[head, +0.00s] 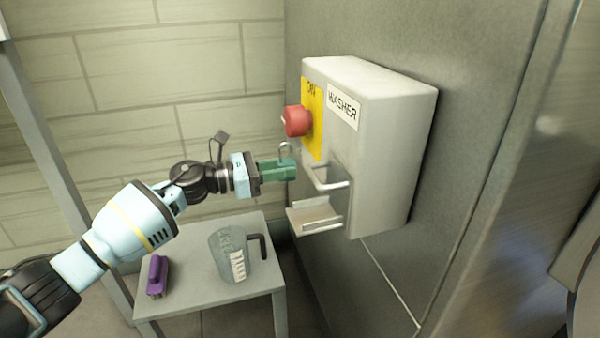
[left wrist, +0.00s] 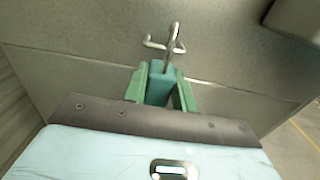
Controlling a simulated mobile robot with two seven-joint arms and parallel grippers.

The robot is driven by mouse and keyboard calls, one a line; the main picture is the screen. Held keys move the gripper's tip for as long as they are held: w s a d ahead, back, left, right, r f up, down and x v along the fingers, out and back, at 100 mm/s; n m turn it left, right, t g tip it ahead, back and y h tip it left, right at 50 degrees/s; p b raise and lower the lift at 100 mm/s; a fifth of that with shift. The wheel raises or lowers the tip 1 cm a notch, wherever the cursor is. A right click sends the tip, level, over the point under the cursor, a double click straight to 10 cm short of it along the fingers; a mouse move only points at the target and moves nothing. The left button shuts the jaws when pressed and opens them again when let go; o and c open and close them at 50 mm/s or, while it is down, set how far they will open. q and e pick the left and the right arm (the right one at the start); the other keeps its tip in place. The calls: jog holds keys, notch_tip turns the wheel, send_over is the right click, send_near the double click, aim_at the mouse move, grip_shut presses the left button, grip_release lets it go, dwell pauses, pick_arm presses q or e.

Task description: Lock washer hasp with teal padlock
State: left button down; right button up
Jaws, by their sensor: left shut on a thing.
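My left gripper (head: 290,171) has green fingers and is shut on the teal padlock, in front of the washer box's left side. In the left wrist view the padlock (left wrist: 158,86) sits between the fingers (left wrist: 160,92), its metal shackle standing beyond them. In the head view the fingers hide most of the padlock's body; the shackle (head: 286,150) shows above them. The hasp (head: 331,178), a metal loop, sticks out from the washer box (head: 385,150) just right of the fingertips. The shackle looks apart from it. My right gripper is not in view.
A red button (head: 297,121) on a yellow plate (head: 313,130) is above the hasp. An open metal shelf (head: 315,218) juts out below it. A small table (head: 200,295) underneath bears a measuring jug (head: 229,255) and a purple brush (head: 157,275).

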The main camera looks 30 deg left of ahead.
pick_arm(q)
jog(key=shift+v, duration=2.4)
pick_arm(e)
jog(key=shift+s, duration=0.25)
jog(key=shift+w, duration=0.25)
